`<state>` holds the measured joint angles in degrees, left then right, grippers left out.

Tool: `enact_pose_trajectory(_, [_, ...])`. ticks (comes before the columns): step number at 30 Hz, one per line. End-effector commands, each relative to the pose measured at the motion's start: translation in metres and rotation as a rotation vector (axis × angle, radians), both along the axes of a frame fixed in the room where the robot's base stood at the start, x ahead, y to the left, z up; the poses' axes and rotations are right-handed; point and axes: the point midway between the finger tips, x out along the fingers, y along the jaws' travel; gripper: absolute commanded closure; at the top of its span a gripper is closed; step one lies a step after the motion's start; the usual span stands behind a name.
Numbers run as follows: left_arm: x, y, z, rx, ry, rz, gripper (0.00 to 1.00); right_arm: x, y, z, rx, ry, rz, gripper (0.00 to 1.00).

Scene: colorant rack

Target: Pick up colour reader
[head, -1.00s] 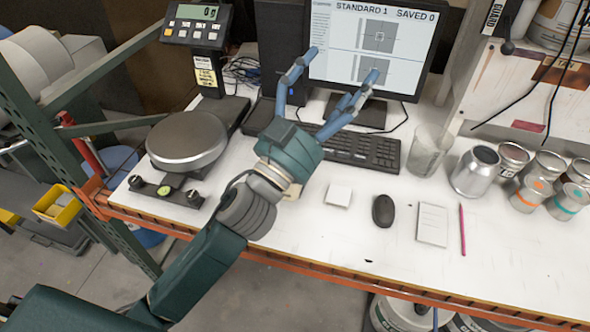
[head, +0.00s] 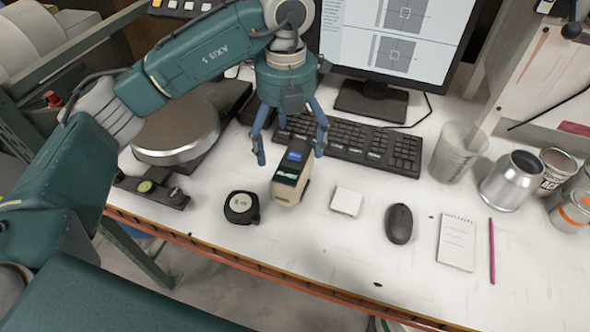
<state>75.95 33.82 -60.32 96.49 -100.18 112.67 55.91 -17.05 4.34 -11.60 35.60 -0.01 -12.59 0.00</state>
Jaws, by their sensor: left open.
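The colour reader (head: 291,180) is a small beige device with a dark top and a lit blue screen. It stands on the white bench in front of the keyboard. My left gripper (head: 291,156) is open and points down just above and behind the reader, with fingers spread to either side of its upper end. No grip on the reader shows; whether any finger touches it I cannot tell. My right gripper is not in view.
A black round tape-like object (head: 241,208) is left of the reader, and a white square block (head: 346,201) is right of it. The keyboard (head: 350,146) lies behind. A mouse (head: 399,223), notepad (head: 457,242) and pink pencil (head: 492,251) lie farther right.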

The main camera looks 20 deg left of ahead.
Motion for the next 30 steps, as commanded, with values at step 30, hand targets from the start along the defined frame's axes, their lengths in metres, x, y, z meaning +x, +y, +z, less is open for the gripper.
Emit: enact_pose_trajectory(30, [-0.001,0.001,-0.098,-0.004,0.002,-0.006,0.09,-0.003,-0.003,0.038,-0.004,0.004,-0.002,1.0])
